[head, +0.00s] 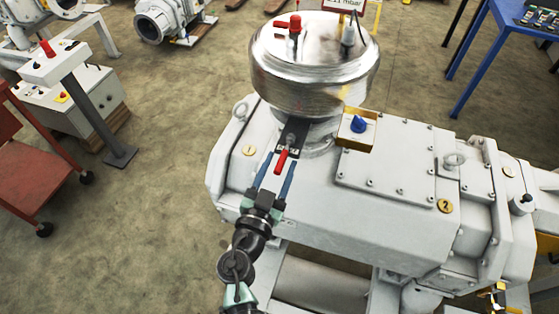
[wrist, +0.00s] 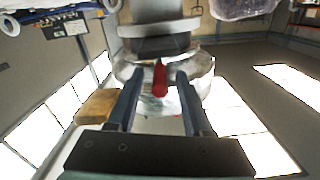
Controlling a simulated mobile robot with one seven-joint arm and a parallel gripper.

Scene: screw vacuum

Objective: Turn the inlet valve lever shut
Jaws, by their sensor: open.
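The inlet valve lever shows in the head view as a red handle (head: 281,163) on a dark plate (head: 292,135) at the base of the polished steel vessel (head: 315,75). It slants down toward my arm. My gripper (head: 279,158) is open, with one blue finger on each side of the lever. In the wrist view the red lever (wrist: 160,79) stands between the fingertips of my gripper (wrist: 158,76), with a gap on both sides. Whether the fingers are at the lever's exact height is hard to tell.
The grey pump body (head: 325,195) lies under and right of my gripper. A blue knob (head: 358,124) on a yellow-edged box stands right of the lever. The steel vessel rises just behind it. Open floor lies further left.

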